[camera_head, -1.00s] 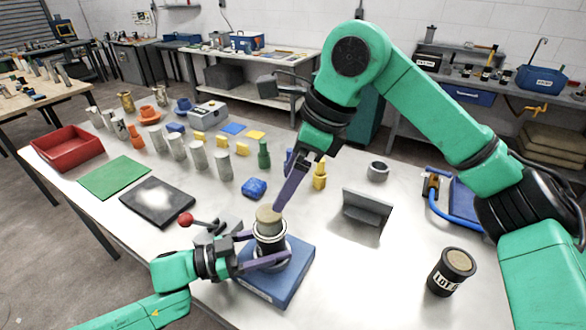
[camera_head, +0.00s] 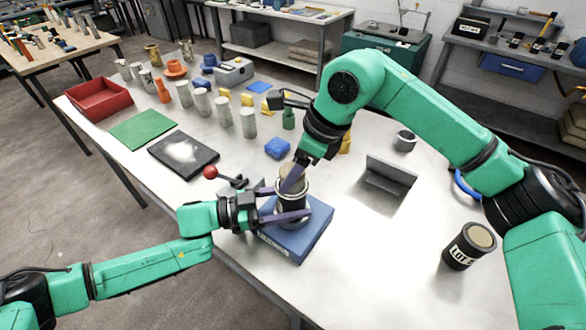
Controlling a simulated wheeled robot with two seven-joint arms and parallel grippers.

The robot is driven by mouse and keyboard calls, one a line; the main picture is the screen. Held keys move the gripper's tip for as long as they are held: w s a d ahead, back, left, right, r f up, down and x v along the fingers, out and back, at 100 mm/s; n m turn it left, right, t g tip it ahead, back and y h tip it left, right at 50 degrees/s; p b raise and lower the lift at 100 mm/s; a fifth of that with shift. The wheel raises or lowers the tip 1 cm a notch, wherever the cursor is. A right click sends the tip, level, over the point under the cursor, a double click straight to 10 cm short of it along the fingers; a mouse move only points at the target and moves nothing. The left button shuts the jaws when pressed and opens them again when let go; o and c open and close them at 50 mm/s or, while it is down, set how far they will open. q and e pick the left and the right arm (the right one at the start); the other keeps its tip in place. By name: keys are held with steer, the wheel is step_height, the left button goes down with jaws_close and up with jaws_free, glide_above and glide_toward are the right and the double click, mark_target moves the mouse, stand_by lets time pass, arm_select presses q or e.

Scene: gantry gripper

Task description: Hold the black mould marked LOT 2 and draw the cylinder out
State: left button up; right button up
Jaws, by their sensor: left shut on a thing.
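A black mould (camera_head: 292,213) stands upright on a blue base (camera_head: 308,243) near the table's front edge. A tan cylinder (camera_head: 295,170) sticks up out of its top. No lot mark can be read on this mould. My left gripper (camera_head: 287,215) is shut on the mould, with its purple fingers around the side. My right gripper (camera_head: 291,178) comes down from above right, with a purple finger across the cylinder's upper part. Its other finger is hidden, so I cannot tell whether it grips. A second black mould (camera_head: 462,252) with a white LOT label stands at the right; its number is unclear.
A red-knobbed lever (camera_head: 211,172) stands left of the blue base. A grey angled plate (camera_head: 387,183) and a grey ring (camera_head: 404,141) lie to the right. A dark mat (camera_head: 183,157), a green mat (camera_head: 142,129), a red tray (camera_head: 99,98) and several grey cylinders are behind left.

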steer(key=shift+r, duration=1.6)
jaws_close()
steer(key=shift+r, duration=0.1)
steer(key=shift+r, duration=1.4)
steer(key=shift+r, duration=0.1)
steer(key=shift+r, duration=1.4)
arm_select(q)
steer(key=shift+f, duration=0.1)
arm_select(e)
step_height(320, 180, up, 3)
steer(key=shift+f, duration=0.1)
